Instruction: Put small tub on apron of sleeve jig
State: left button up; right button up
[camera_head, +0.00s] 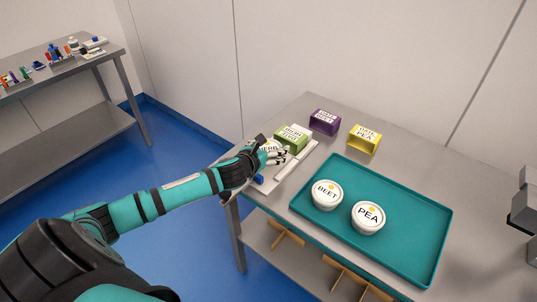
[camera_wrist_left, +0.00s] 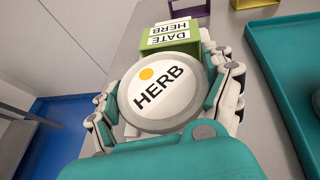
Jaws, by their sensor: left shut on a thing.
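The small tub is round and white with a lid marked HERB and an orange dot, clear in the left wrist view (camera_wrist_left: 165,92). My left gripper (camera_wrist_left: 172,88) is shut around its sides. In the head view my left gripper (camera_head: 276,154) holds the tub (camera_head: 268,147), partly hidden by the hand, at the white sleeve jig (camera_head: 295,172). A green sleeve marked DATE and HERB (camera_head: 291,138) stands just beyond the tub; it also shows in the left wrist view (camera_wrist_left: 172,42). Whether the tub touches the jig's apron is hidden. My right gripper is not seen.
A teal tray (camera_head: 412,230) holds a BEET tub (camera_head: 327,195) and a PEA tub (camera_head: 368,217). A purple sleeve (camera_head: 324,122) and a yellow sleeve (camera_head: 364,139) stand behind on the grey table (camera_head: 420,165). A grey blocky object (camera_head: 524,208) is at the right edge.

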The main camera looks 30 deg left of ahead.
pick_arm(q)
jog(key=shift+w+f, duration=0.15)
jog(key=shift+f, duration=1.6)
jog(key=shift+f, duration=0.1)
jog(key=o, duration=1.2)
jog(key=shift+c, duration=0.2)
jog(key=v, duration=1)
jog(key=shift+s, duration=0.35)
jog(key=shift+s+r+b, duration=0.3)
jog(key=shift+s+r, duration=0.2)
jog(key=shift+s, duration=0.1)
